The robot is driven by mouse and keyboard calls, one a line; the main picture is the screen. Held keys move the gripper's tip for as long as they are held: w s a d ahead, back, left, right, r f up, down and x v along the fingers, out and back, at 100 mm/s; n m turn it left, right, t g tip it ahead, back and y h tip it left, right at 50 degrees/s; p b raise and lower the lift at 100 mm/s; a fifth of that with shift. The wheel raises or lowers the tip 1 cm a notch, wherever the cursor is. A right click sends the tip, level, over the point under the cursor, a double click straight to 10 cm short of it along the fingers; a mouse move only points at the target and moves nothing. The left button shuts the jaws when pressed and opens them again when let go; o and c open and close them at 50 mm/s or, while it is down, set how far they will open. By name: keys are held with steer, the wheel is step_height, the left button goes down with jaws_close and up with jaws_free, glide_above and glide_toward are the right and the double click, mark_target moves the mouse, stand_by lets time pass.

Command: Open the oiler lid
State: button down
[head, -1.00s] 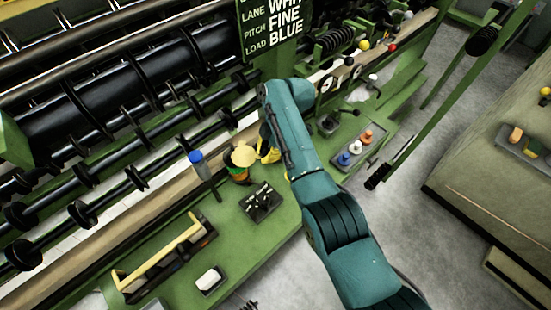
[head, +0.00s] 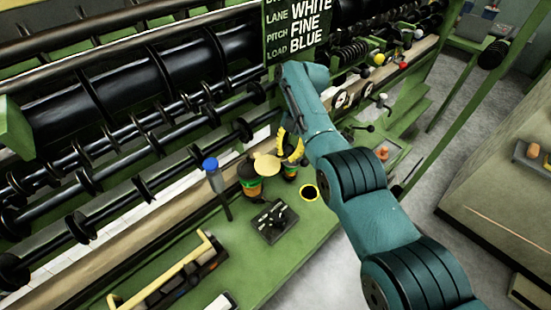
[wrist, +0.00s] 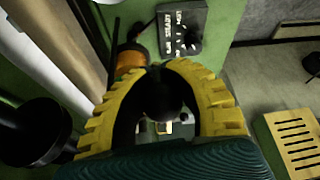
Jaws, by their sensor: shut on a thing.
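My gripper (head: 292,150) has yellow toothed fingers. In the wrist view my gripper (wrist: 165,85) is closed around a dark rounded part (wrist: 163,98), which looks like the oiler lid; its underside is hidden. In the head view an orange-and-green banded dark body (head: 290,173) shows just below the fingers, partly hidden by them. A similar banded pot (head: 250,188) with a dark top stands to its left, with a tan disc (head: 267,164) beside its top. I cannot tell for sure which of the two is the oiler.
A dark control plate (head: 270,222) lies in front of the pots on the green bench (head: 300,228). A blue-capped post (head: 211,165) stands to the left. A yellow-ringed dark hole (head: 310,193) is to the right. Black rollers (head: 150,120) run behind.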

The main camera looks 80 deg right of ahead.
steer(key=shift+d+r, duration=0.15)
steer(key=shift+r, duration=0.25)
steer(key=c, duration=0.9)
jaws_free()
steer(key=shift+d, duration=0.1)
steer(key=shift+c, duration=0.2)
steer(key=shift+o, duration=0.9)
steer(key=shift+f, duration=0.2)
step_height(320, 180, up, 10)
